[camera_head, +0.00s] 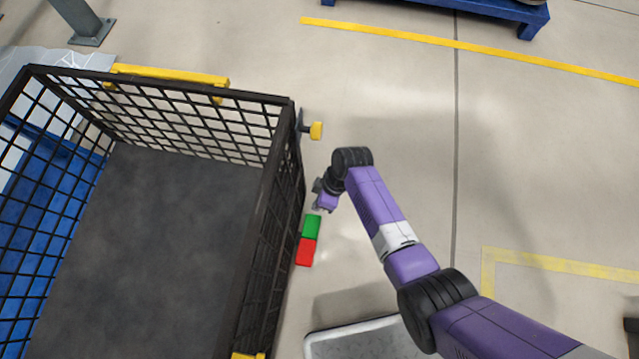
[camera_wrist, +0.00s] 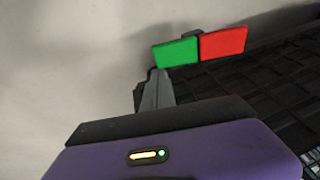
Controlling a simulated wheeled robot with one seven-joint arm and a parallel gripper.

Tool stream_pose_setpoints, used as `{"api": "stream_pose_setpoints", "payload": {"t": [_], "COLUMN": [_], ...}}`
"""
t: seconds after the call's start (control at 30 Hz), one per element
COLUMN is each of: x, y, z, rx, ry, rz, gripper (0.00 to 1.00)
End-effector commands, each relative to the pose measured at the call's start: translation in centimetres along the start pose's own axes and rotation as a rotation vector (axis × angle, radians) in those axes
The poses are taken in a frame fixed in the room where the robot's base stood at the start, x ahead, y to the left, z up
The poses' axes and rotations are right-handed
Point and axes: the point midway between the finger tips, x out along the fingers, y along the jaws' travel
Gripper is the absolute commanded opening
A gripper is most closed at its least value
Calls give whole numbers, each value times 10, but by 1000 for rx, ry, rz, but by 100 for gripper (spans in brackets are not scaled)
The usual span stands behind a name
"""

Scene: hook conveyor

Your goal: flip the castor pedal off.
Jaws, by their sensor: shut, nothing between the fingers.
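The castor pedal is a flat two-part piece low at the right side of the black mesh cart (camera_head: 262,235). Its green half (camera_head: 312,227) is farther from me and its red half (camera_head: 306,252) is nearer. In the wrist view the green half (camera_wrist: 176,52) is at left and the red half (camera_wrist: 223,42) at right. My gripper (camera_head: 319,209) is shut and empty, pointing down just beyond the green end. In the wrist view its fingers (camera_wrist: 157,76) rise close to the green half's lower left edge. I cannot tell whether they touch it.
A yellow knob (camera_head: 316,130) sticks out from the cart's far right corner. A yellow handle (camera_head: 170,76) lies along the cart's far rim. A grey-topped platform (camera_head: 365,340) stands at the bottom. Floor to the right is open, with yellow lines.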

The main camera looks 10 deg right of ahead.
Motion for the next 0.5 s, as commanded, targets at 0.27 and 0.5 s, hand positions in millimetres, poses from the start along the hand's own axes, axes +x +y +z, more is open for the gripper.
{"api": "stream_pose_setpoints", "payload": {"t": [0.27,0.5], "x": [-61,-81], "y": [12,18], "z": [0,0], "rx": [2,1], "ry": [1,0], "rz": [2,0], "gripper": [0,0]}}
